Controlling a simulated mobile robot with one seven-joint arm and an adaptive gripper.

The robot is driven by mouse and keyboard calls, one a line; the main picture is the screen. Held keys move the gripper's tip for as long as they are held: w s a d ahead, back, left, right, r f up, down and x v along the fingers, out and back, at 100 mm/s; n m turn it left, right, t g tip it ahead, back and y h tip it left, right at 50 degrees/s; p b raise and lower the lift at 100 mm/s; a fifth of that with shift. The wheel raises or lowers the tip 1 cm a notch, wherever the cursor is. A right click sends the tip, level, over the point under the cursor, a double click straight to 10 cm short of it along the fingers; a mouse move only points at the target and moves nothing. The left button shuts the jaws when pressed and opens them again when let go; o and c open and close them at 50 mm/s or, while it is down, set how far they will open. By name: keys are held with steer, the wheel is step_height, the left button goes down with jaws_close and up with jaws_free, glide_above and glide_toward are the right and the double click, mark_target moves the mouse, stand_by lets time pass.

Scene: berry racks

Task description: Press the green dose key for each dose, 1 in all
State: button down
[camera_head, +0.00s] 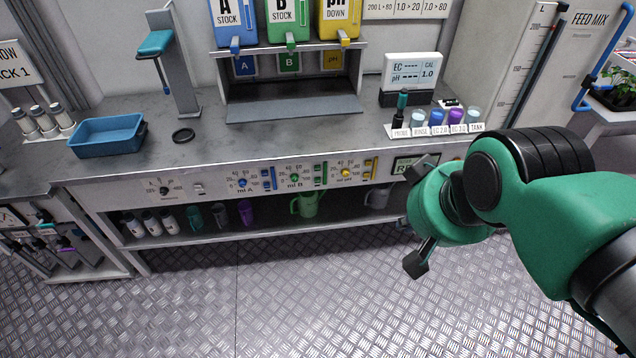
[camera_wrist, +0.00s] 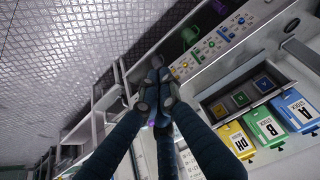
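The green dose key (camera_head: 319,175) is on the front panel of the bench, to the right of the dial marked ml B (camera_head: 294,179). A blue key (camera_head: 268,180) is to its left and a yellow key (camera_head: 370,169) to its right. My gripper (camera_head: 415,262) hangs in front of the bench, lower and to the right of the green key, apart from the panel. In the wrist view its fingers (camera_wrist: 154,98) are together with nothing seen between them. The panel (camera_wrist: 208,46) shows small there, beyond the fingers; I cannot surely pick out the green key in it.
A lit display (camera_head: 408,166) is at the panel's right, partly behind my arm. A blue tray (camera_head: 108,135) and labelled cups (camera_head: 437,118) stand on the bench top. A low shelf (camera_head: 250,225) holds bottles and a green jug (camera_head: 306,203). The metal floor in front is clear.

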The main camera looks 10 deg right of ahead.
steer(key=w+d+f+n+t+p, duration=0.15)
steer(key=w+n, duration=0.45)
steer(key=w, duration=1.3)
steer(key=w+f+n+p, duration=0.1)
steer(key=w+f+n, duration=0.2)
steer(key=w+f, duration=0.45)
steer(key=w+f+n+p, duration=0.1)
steer(key=w+f+n, duration=0.25)
steer(key=w, duration=0.65)
steer(key=w+a+f+n+t+y+p, duration=0.1)
steer(key=w+a+f+n, duration=0.15)
steer(key=w+f, duration=0.45)
steer(key=w+a+f+n+t+p, duration=0.1)
steer(key=w+a+f+n, duration=0.2)
steer(key=f, duration=0.8)
steer(key=a+f+n+y+p, duration=0.1)
steer(key=a+f+n, duration=0.1)
steer(key=f, duration=0.6)
steer(key=s+a+f+n+y, duration=0.1)
steer(key=f+n, duration=0.4)
steer(key=f, duration=0.4)
steer(key=shift+s+a+f+y+p, duration=0.25)
steer(key=shift+a+f+y+p, duration=0.05)
steer(key=shift+a+y+p, duration=0.1)
steer(key=shift+w, duration=0.1)
